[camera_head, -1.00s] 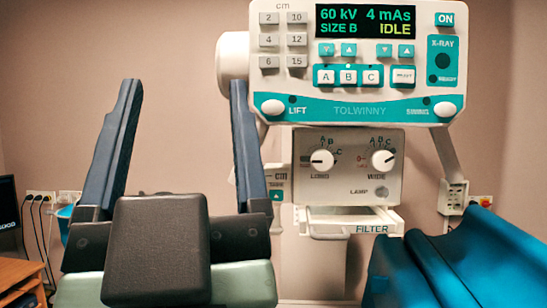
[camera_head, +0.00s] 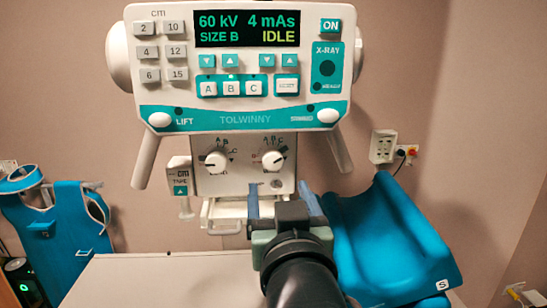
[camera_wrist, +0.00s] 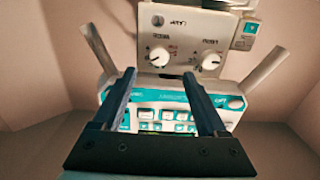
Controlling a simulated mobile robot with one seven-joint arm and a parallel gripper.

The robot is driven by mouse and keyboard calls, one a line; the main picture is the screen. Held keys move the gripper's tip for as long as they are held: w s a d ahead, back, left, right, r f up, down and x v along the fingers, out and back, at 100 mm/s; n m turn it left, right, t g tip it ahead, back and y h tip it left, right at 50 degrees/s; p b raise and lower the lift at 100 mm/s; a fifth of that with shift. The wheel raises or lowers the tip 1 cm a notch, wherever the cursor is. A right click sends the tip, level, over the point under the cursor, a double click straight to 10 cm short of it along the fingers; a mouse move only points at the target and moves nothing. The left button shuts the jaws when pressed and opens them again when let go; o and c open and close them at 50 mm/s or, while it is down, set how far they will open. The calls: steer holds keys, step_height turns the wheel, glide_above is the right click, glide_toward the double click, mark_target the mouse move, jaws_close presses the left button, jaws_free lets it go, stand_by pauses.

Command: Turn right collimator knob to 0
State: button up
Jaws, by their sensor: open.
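The right collimator knob (camera_head: 272,159) is a white dial on the grey collimator panel (camera_head: 225,184), under the console. Its pointer aims to the upper right, near the C mark; the 0 side of its scale is at the left. The left knob (camera_head: 215,161) sits beside it. My gripper (camera_head: 282,192) is open and empty, below and in front of the right knob, with its fingers upright in the head view. In the wrist view the panel is upside down: the right knob (camera_wrist: 159,57) appears at the left, just beyond and between the fingertips (camera_wrist: 158,74), apparently not touched.
The X-ray console (camera_head: 240,95) overhangs the panel, with slanted handles on both sides. A filter tray (camera_head: 224,214) projects below the panel. Blue padding (camera_head: 385,235) lies close on the right. A pale tabletop (camera_head: 160,280) is in front; a blue apron (camera_head: 65,235) hangs at left.

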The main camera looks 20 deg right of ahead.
mark_target(273, 164)
steer(key=p+x, duration=0.3)
steer(key=x, duration=0.5)
steer(key=shift+w+r, duration=0.1)
steer(key=shift+w+d, duration=0.2)
steer(key=shift+w, duration=0.3)
steer(key=shift+c, duration=0.2)
jaws_close()
